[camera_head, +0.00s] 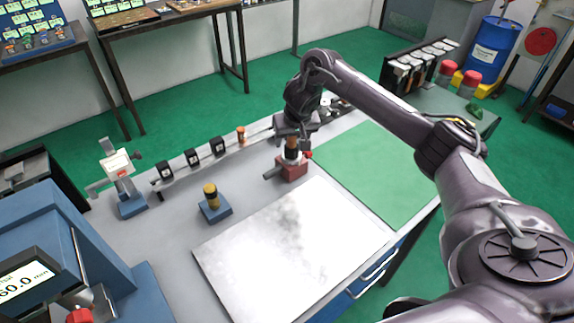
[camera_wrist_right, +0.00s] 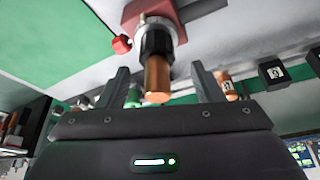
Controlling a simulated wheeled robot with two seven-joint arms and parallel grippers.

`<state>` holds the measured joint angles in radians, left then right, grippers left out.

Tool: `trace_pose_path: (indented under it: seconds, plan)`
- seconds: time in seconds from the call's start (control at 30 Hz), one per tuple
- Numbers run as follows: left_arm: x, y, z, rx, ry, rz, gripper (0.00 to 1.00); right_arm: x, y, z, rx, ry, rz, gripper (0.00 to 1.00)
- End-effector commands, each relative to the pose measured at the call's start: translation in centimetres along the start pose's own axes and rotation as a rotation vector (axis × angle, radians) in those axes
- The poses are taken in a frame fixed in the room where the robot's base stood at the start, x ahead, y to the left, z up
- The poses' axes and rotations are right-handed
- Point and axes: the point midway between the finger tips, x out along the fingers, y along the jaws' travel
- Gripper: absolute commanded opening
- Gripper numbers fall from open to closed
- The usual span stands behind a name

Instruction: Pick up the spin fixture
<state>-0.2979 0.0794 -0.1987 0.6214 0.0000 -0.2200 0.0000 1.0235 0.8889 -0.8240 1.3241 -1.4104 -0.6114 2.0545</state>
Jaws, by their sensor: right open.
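The unit I take for the spin fixture has a red base block (camera_head: 291,170) with a black collar (camera_wrist_right: 156,40) and a copper-coloured cylinder (camera_wrist_right: 158,78) standing up from it. A red knob (camera_wrist_right: 121,44) sticks out of one side. It stands on the grey bench near its back edge. My right gripper (camera_head: 293,138) is above it, pointing down. In the right wrist view the two fingers (camera_wrist_right: 157,88) are spread apart, with the cylinder's end showing between them and no visible contact. My left gripper is out of view.
A pale metal plate (camera_head: 290,250) and a green mat (camera_head: 375,175) lie in front and right. A blue block with a yellow-black post (camera_head: 211,195), a blue stand (camera_head: 131,205) and a rail with black numbered blocks (camera_head: 192,158) are left. A blue machine (camera_head: 95,240) fills the near left.

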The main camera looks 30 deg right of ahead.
Motion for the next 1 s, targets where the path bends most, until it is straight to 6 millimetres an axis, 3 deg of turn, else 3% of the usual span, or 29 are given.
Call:
trace_pose_path:
  seconds: [0.33, 0.63, 1.0]
  plan:
    - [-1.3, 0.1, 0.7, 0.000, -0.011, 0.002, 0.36, 4.6, 0.1, 0.1, 0.000, 0.000, 0.000, 0.60]
    - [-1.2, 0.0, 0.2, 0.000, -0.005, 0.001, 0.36, 5.3, 0.2, 0.1, -0.002, 0.004, 0.001, 0.60]
    - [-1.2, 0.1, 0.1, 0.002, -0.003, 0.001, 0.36, 5.3, 0.2, 0.1, -0.002, 0.004, 0.001, 0.13]
